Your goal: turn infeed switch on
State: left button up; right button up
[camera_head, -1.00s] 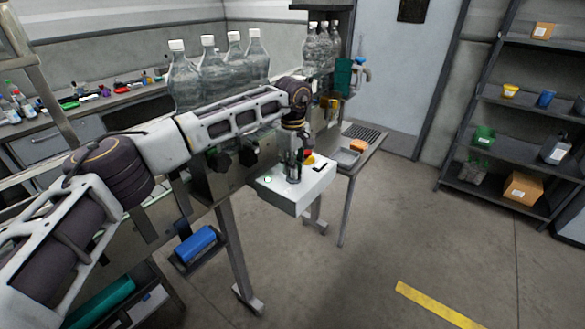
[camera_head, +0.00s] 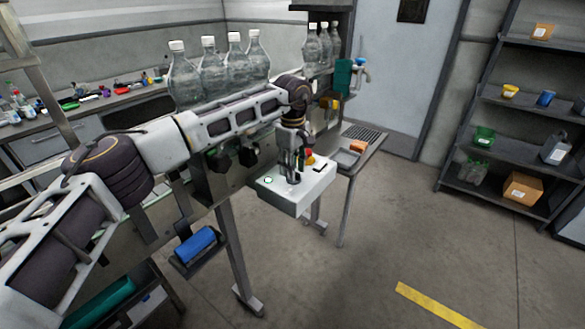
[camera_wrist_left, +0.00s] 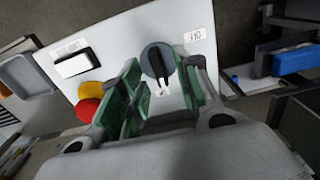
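A white control box (camera_head: 298,198) stands at the front of the machine. In the left wrist view its face (camera_wrist_left: 118,38) bears a round grey rotary switch (camera_wrist_left: 149,57) with a black handle. A small label (camera_wrist_left: 194,35) is beside the switch. My left gripper (camera_head: 291,172) points down at the box in the head view. In the left wrist view its green-padded fingers (camera_wrist_left: 162,78) are apart, one on each side of the switch handle. Whether they touch it, I cannot tell. My right gripper is not in view.
A red button (camera_wrist_left: 87,108) and a yellow part (camera_wrist_left: 90,90) sit close beside one finger. A white rectangular part (camera_wrist_left: 75,64) is on the box face. Clear bottles (camera_head: 228,62) stand behind my left arm. Open floor (camera_head: 370,240) lies to the right.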

pick_arm(q)
notch_tip(320, 180, up, 12)
jog(key=shift+f, duration=0.25)
dwell(0.4)
jog(key=shift+f, duration=0.1)
